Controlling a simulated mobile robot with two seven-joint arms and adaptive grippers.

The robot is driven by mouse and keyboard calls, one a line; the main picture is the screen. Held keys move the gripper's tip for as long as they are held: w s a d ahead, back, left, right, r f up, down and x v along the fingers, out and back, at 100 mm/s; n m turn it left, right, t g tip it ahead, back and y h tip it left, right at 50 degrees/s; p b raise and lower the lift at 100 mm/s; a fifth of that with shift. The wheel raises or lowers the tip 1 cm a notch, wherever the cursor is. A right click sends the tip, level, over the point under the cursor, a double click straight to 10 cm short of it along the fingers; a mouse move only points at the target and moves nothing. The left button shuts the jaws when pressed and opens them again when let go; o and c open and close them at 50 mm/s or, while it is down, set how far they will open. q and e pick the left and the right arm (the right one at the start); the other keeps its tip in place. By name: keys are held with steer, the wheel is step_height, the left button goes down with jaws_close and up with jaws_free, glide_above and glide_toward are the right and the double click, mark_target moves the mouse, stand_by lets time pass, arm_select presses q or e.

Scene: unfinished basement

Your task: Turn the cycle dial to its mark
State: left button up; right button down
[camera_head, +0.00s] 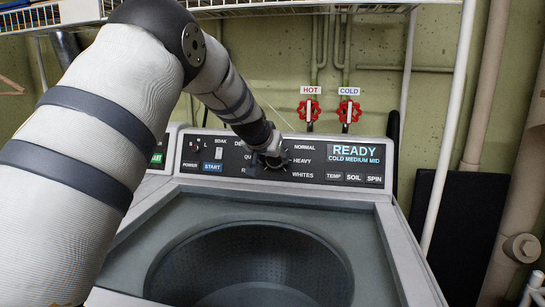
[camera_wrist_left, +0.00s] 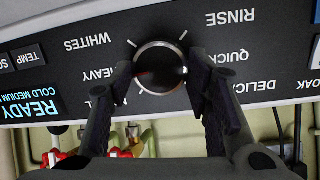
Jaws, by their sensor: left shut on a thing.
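The cycle dial (camera_head: 284,161) is a round dark knob on the washer's black control panel, partly hidden by my gripper in the head view. In the left wrist view, which is upside down, the dial (camera_wrist_left: 160,62) has a silver rim and pale tick marks around it. A faint reddish mark shows on its face, towards the HEAVY side. My left gripper (camera_head: 268,148) is shut on the dial, with one finger on each side of its rim in the wrist view. My right gripper is in neither view.
The washer (camera_head: 375,230) has an open round drum below the panel. Its display (camera_head: 354,153) reads READY, COLD MEDIUM MID. Red HOT (camera_head: 309,110) and COLD (camera_head: 349,111) valves are on the wall behind. A wire shelf (camera_head: 300,7) hangs above.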

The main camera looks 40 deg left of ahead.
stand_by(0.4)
arm_select(q)
steer(key=o, duration=1.2)
steer(key=shift+f, duration=0.1)
steer(key=shift+c, duration=0.2)
steer(key=v, duration=0.7)
steer(key=shift+s, duration=0.15)
